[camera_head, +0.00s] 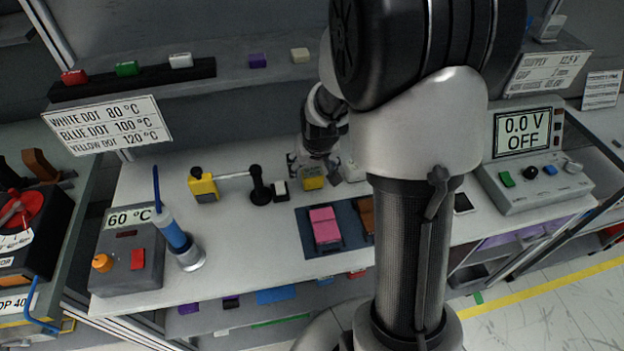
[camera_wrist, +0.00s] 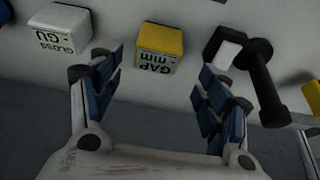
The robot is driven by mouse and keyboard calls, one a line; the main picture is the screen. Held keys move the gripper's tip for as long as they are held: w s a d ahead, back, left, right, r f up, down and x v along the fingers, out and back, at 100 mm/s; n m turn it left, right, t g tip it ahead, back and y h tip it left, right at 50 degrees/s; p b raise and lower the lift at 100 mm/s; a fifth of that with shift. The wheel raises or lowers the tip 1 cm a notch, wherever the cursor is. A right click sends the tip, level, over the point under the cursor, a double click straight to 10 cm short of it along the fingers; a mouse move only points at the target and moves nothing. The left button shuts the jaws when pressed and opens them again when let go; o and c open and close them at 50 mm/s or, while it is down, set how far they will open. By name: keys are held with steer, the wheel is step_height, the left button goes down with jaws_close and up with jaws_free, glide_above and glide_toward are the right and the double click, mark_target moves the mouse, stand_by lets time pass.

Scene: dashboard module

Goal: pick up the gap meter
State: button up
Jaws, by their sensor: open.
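The gap meter is a small yellow block with a white face marked "GAP mm". In the wrist view the gap meter (camera_wrist: 158,48) lies just ahead of the fingers, between their lines and apart from both. In the head view the gap meter (camera_head: 312,178) sits on the bench below my gripper (camera_head: 318,160). My gripper is open and empty; its two blue-padded fingers show in the wrist view (camera_wrist: 160,85). My arm hides part of the bench to the right in the head view.
A white block marked "GLOSS GU" (camera_wrist: 62,30) stands left of the gap meter in the wrist view. A dark tray with a pink block (camera_head: 324,226) lies nearer the front edge.

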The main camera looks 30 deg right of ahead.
mark_target(313, 172)
steer(key=b+x, duration=0.2)
steer(key=x, duration=0.2)
steer(key=shift+s+d+f, duration=0.1)
steer(key=shift+s+d, duration=0.05)
steer(key=shift+w+d+f, duration=0.1)
steer(key=shift+w+f, duration=0.15)
steer(key=shift+f, duration=0.1)
steer(key=shift+r, duration=0.1)
steer(key=shift+s, duration=0.1)
steer(key=c, duration=1.2)
